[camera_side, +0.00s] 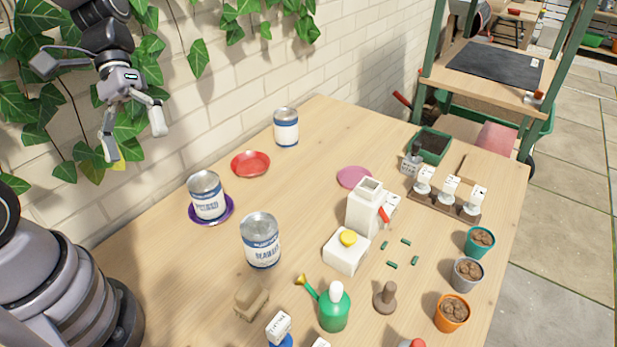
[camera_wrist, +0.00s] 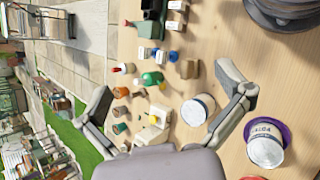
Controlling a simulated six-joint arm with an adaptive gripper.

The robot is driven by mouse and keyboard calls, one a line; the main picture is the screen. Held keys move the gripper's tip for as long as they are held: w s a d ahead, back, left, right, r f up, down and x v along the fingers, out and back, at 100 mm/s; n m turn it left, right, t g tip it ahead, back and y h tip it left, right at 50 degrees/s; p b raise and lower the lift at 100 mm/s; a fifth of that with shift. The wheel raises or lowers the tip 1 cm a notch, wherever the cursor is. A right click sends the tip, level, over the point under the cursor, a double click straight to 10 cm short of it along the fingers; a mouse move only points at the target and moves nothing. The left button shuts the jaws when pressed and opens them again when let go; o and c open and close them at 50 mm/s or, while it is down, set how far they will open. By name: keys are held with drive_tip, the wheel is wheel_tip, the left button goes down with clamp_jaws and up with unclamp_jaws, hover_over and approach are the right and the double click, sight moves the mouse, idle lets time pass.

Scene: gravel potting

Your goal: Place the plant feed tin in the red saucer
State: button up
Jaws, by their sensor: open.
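Three white and blue tins with grey lids stand on the table. One tin (camera_side: 286,128) is at the back, beyond the red saucer. One tin (camera_side: 207,196) stands on a purple saucer (camera_side: 229,209). The nearest tin (camera_side: 261,241) seems to read "SEAWEED". I cannot tell from the labels which is the plant feed tin. The red saucer (camera_side: 250,164) is empty. My gripper (camera_side: 134,134) is open and empty, high at the left near the wall. In the wrist view, my gripper (camera_wrist: 165,82) frames one tin (camera_wrist: 198,109), with the purple-saucer tin (camera_wrist: 265,147) to its right.
A brick wall with ivy borders the back. Bare table surrounds the red saucer.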

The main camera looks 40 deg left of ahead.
drive_tip(key=w+d+f+n+t+h, duration=0.3)
drive_tip(key=w+f+n+t+h, duration=0.2)
drive_tip(key=w+f+n+h, duration=0.65)
drive_tip(key=n+t+y, duration=0.5)
drive_tip(key=n+t, duration=0.6)
approach(262, 240)
drive_tip(key=w+f, duration=0.3)
drive_tip(key=w, duration=0.1)
drive_tip(key=shift+a+f, duration=0.3)
drive_tip(key=shift+f, duration=0.1)
drive_tip(key=shift+d+f, duration=0.1)
drive_tip(key=shift+f, duration=0.1)
drive_tip(key=shift+w+d, duration=0.25)
drive_tip(key=shift+d, duration=0.05)
drive_tip(key=shift+x, duration=3.25)
drive_tip(key=shift+f, duration=0.1)
drive_tip(key=shift+c, duration=0.4)
